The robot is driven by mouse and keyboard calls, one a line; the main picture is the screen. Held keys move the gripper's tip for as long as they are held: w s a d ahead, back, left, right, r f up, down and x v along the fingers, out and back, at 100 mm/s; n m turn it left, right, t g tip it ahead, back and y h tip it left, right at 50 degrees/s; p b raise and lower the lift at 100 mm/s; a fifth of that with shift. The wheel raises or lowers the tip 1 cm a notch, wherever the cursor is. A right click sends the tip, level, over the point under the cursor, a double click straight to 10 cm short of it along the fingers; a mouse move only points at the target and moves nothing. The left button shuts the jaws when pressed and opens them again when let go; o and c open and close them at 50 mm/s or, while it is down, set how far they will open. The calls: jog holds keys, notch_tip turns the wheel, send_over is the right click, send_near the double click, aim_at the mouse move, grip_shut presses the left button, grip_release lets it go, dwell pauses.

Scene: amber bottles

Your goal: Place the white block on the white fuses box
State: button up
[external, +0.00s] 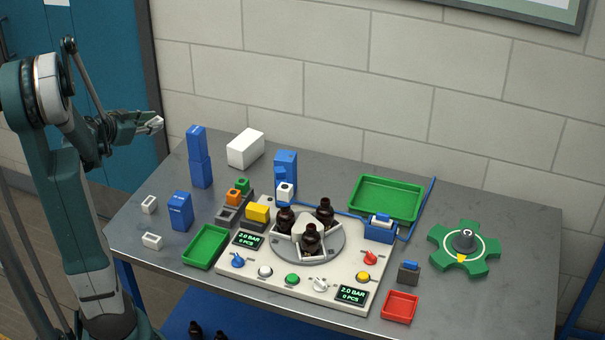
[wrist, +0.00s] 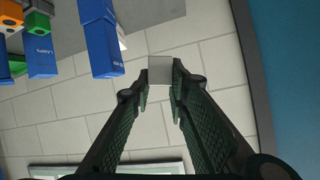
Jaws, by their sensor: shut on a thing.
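My gripper (external: 150,125) is raised at the left, above and behind the table's left end. It is shut on a small white block (external: 155,123), held at the fingertips. In the wrist view the white block (wrist: 160,71) sits between the two fingertips (wrist: 160,80), with the wall behind it. A larger plain white box (external: 245,148) stands at the back left of the table, apart from the gripper. No writing is readable on it, so I cannot tell whether it is the fuses box. Two small white pieces, a rear one (external: 149,205) and a front one (external: 152,241), lie at the table's left.
Stacked blue boxes (external: 200,170) stand left of the white box, another blue box (external: 180,211) nearer the front. A blue stand (external: 286,172) is to its right. A control panel (external: 232,288) with dark bottles fills the middle. Green trays (external: 220,232) (external: 362,205) lie around it.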

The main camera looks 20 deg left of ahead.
aim_at(162, 121)
jog(key=shift+r, duration=3.6)
jog(key=shift+n+y, duration=0.4)
jog(key=shift+n, duration=0.2)
jog(key=shift+w+d+f+p, duration=0.15)
jog(key=shift+w+d+f, duration=0.25)
jog(key=shift+w+f, duration=0.35)
jog(key=shift+w+d+f+p, duration=0.15)
jog(key=shift+w+d+f, duration=0.2)
jog(key=shift+w+f, duration=0.35)
jog(key=w+d+r+n+g+y+p, duration=0.1)
jog(key=w+d+n+y+p, duration=0.2)
jog(key=w+d, duration=0.65)
jog(key=w+d+r+n+y, duration=0.25)
jog(key=w+d+n, duration=0.35)
jog(key=w, duration=0.6)
notch_tip(162, 121, down, 12)
jog(key=m, duration=0.1)
jog(key=shift+d+r, duration=0.15)
jog(key=shift+s, duration=0.15)
jog(key=shift+f+b, duration=0.6)
jog(key=shift+f, duration=2.5)
